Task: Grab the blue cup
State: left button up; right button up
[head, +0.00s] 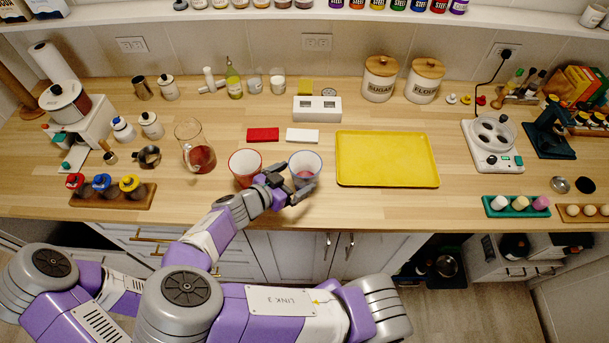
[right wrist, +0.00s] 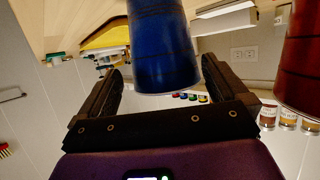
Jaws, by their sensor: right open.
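The blue cup (head: 305,163) has a pale rim with a blue edge and stands upright near the front edge of the wooden counter. My right gripper (head: 294,183) is at its near left side, with its fingers open. In the right wrist view the blue cup (right wrist: 163,45) rises between the tips of my open right gripper (right wrist: 162,72), with a gap showing on each side. The near side of the cup is partly hidden by the gripper in the head view. My left gripper is not in view.
A red cup (head: 244,166) stands close to the left of the gripper; it also shows in the right wrist view (right wrist: 305,60). A glass jug (head: 200,157) is farther left. A yellow tray (head: 388,158) lies to the right. Red (head: 263,134) and white (head: 302,135) blocks lie behind.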

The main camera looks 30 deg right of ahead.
aim_at(314, 164)
jog(key=x, duration=0.5)
jog(key=shift+w+d+r, duration=0.2)
jog(key=shift+w+d, duration=0.1)
jog(key=shift+c, duration=0.2)
jog(key=c, duration=0.7)
jog(key=shift+o, duration=0.2)
jog(key=shift+r, duration=0.15)
